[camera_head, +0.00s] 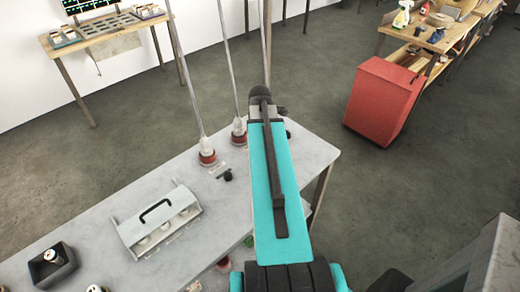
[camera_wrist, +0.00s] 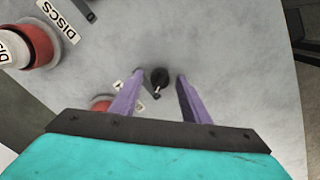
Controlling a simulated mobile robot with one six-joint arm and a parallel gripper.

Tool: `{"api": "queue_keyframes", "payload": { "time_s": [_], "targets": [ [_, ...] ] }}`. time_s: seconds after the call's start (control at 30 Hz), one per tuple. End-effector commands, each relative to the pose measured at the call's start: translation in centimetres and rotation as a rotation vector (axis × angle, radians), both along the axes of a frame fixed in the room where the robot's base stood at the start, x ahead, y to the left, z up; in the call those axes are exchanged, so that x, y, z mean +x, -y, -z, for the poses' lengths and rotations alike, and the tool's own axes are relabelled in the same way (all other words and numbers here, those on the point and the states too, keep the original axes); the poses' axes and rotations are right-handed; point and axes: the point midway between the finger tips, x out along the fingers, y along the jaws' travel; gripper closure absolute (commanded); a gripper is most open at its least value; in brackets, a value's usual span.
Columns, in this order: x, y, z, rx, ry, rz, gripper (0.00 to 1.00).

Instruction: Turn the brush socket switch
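A black round knob switch (camera_wrist: 160,77) with a small pointer shows in the wrist view on the pale grey tabletop. My gripper (camera_wrist: 161,76) has its two purple fingers spread apart, and the knob appears in the gap between their tips. I cannot tell how far above the knob the fingertips are. A red socket (camera_wrist: 101,102) with a small white label lies beside it, partly behind the left finger; the label is unreadable, so I cannot confirm it is the brush socket. In the head view my arm hides this knob and the fingers.
Two red-and-white sockets (camera_head: 207,157) (camera_head: 238,132) with upright poles stand on the grey table (camera_head: 120,195), with another black switch (camera_head: 225,174) nearby. One wrist-view socket (camera_wrist: 36,42) is labelled DISCS. A white handled case (camera_head: 158,222) and a dark bin (camera_head: 52,264) sit left. A red cabinet (camera_head: 383,98) stands beyond.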

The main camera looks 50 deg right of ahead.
Motion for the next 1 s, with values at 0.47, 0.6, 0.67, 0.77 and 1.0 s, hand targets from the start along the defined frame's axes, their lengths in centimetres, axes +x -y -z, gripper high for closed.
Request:
{"api": "queue_keyframes", "payload": {
  "time_s": [0.47, 0.6, 0.67, 0.77, 1.0],
  "targets": [
    [0.0, 0.0, -1.4, -0.001, 0.001, 0.001, 0.57],
    [0.0, 0.0, -2.6, -0.001, 0.001, 0.000, 0.57],
    [0.0, 0.0, -3.2, -0.001, 0.001, 0.000, 0.57],
    [0.1, 0.1, -4.2, -0.001, 0.001, 0.000, 0.57],
    [0.1, 0.0, -6.5, -0.001, 0.001, 0.000, 0.57]
  ]
}}
